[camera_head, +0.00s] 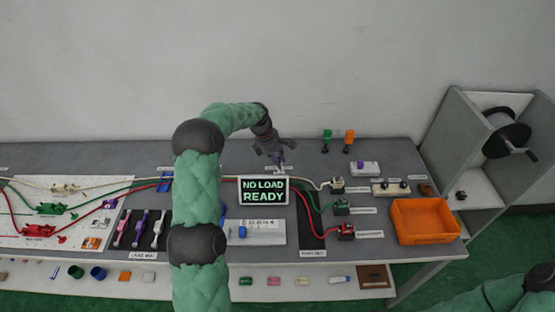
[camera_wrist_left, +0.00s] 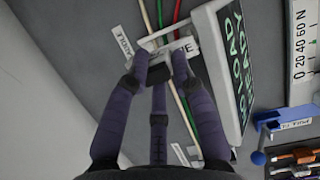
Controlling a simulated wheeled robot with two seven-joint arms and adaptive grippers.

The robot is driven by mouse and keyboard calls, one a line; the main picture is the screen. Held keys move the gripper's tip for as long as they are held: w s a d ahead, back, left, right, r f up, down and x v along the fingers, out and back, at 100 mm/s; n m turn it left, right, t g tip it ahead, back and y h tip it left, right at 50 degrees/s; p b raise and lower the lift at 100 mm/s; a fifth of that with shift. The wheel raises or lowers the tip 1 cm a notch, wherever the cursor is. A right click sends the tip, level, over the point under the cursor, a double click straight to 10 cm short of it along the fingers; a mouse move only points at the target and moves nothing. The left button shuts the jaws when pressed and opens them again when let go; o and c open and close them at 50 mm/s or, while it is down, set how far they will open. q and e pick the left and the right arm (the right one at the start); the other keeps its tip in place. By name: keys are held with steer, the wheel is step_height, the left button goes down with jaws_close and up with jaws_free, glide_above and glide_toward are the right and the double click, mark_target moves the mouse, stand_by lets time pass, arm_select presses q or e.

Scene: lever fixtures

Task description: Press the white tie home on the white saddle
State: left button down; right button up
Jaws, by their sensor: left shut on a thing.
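My left gripper (camera_head: 283,163) is behind the NO LOAD READY display, low over the back of the bench. In the left wrist view, my left gripper (camera_wrist_left: 163,68) is shut around a small piece at its fingertips. A white strip, which looks like the white tie (camera_wrist_left: 150,46), shows at the tips. White, green and red cables run under the fingers. The white saddle cannot be made out clearly; the fingers and a white label hide that spot. A tag reading SADDLE (camera_wrist_left: 122,44) lies beside the left fingertip. My right gripper is out of view.
The display (camera_head: 263,191) stands close to the gripper, in front of it. An orange bin (camera_head: 426,222) is at the right. Cable plugs (camera_head: 342,204) sit right of the display. A white cable board (camera_head: 60,190) lies at the left. The bench behind the gripper is clear.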

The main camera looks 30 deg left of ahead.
arm_select(q)
steer(key=shift+d+r+y+p, duration=0.15)
steer(key=shift+r+y+p, duration=0.2)
steer(key=shift+p, duration=0.3)
steer(key=shift+f+m+g+y, duration=0.3)
steer(key=shift+f+y, duration=0.05)
steer(key=shift+f, duration=0.3)
steer(key=shift+f+b, duration=0.35)
steer(key=shift+f, duration=0.7)
steer(key=shift+s+f+b, duration=0.1)
steer(key=shift+f+b, duration=0.55)
steer(key=shift+f, duration=1.45)
